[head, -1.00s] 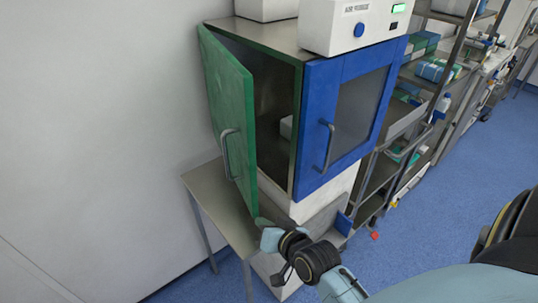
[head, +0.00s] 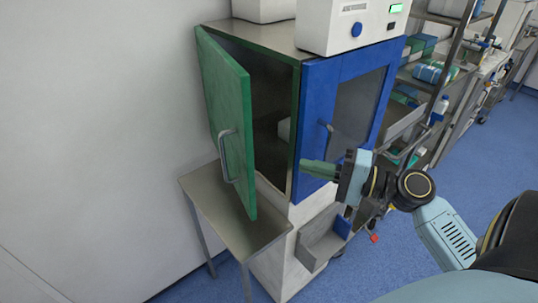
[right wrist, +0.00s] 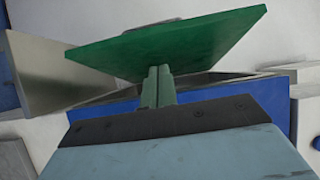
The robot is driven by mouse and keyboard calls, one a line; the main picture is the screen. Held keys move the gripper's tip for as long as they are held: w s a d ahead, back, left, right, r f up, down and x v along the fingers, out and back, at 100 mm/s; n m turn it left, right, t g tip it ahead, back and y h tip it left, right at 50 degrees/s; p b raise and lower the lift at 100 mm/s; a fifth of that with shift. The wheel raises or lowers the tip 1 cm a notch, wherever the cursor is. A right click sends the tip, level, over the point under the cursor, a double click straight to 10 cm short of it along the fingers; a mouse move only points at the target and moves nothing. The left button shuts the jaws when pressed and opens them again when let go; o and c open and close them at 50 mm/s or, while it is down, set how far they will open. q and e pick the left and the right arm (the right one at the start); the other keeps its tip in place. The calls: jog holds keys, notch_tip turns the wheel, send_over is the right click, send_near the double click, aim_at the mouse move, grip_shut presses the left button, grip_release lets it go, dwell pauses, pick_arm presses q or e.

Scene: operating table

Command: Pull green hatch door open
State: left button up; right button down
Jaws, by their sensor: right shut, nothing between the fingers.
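The green hatch door (head: 231,110) stands partly open on the left side of the metal cabinet, with its grey handle (head: 228,155) on its outer face. It also shows in the right wrist view (right wrist: 170,40), beyond the fingertips. My right gripper (head: 306,170) is shut and empty, its green fingers in front of the blue door (head: 318,115) and pointing left towards the opening. In the right wrist view the shut fingers (right wrist: 157,75) are side by side. I cannot tell whether they touch anything. The left gripper is not in view.
A white box with a blue knob (head: 350,25) sits on the cabinet. A small metal table (head: 225,205) stands below the green door, close to the wall. A shelf rack (head: 430,75) with supplies is at the right. Blue floor (head: 490,165) is clear at far right.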

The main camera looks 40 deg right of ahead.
jog(key=p+x, duration=0.2)
jog(key=x, duration=0.8)
jog(key=shift+r, duration=0.2)
jog(key=shift+a+p, duration=0.2)
jog(key=shift+p, duration=0.1)
